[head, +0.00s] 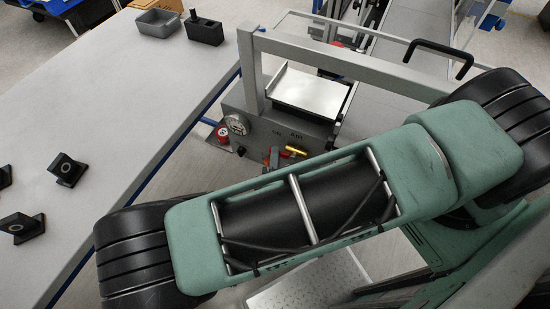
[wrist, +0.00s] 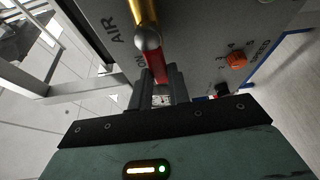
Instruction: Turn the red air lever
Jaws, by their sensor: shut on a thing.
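The red air lever (wrist: 155,62) hangs from a brass valve (wrist: 144,14) on a grey panel in the wrist view, beside the printed word AIR. My gripper (wrist: 160,84) is shut on the lower part of the lever, with one dark finger on each side. The lever's lower end is partly hidden between the fingers. In the head view the brass valve (head: 296,152) shows small on the front of the grey machine box, just past my arm. My arm covers much of the foreground there.
An orange-red knob (wrist: 236,60) is on the panel to the right. A white table (head: 130,110) with black parts and bins fills the left. A belt conveyor (head: 405,40) runs behind.

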